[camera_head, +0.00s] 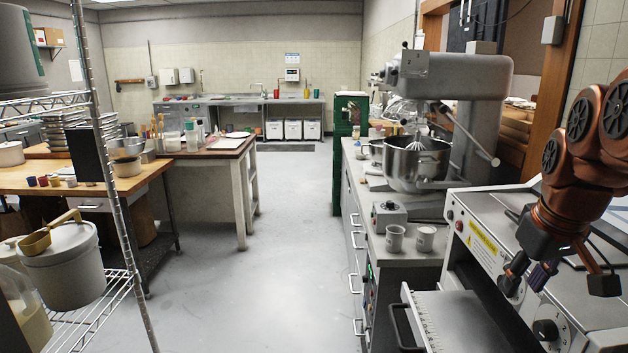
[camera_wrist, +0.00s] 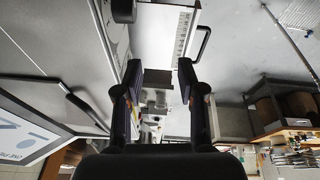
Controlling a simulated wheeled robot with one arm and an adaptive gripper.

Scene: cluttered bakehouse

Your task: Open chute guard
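A pale machine (camera_head: 483,243) with a yellow label and knobs stands at the lower right of the head view. A slanted pale plate (camera_head: 468,322) with a slotted edge and a black handle (camera_head: 403,326) juts from its front. I cannot tell for certain which part is the chute guard. In the wrist view a pale slotted panel (camera_wrist: 160,38) and a black handle (camera_wrist: 203,42) show beyond the fingers. My gripper (camera_head: 558,281) hangs over the machine's right part, right of the handle. Its fingers (camera_wrist: 160,82) are apart, with nothing visibly held.
Two cups (camera_head: 395,238) and a large mixer (camera_head: 418,160) stand on the counter left of the machine. A wire rack (camera_head: 105,300) with a lidded bucket (camera_head: 62,265) is at the left. The grey floor (camera_head: 245,290) between is clear.

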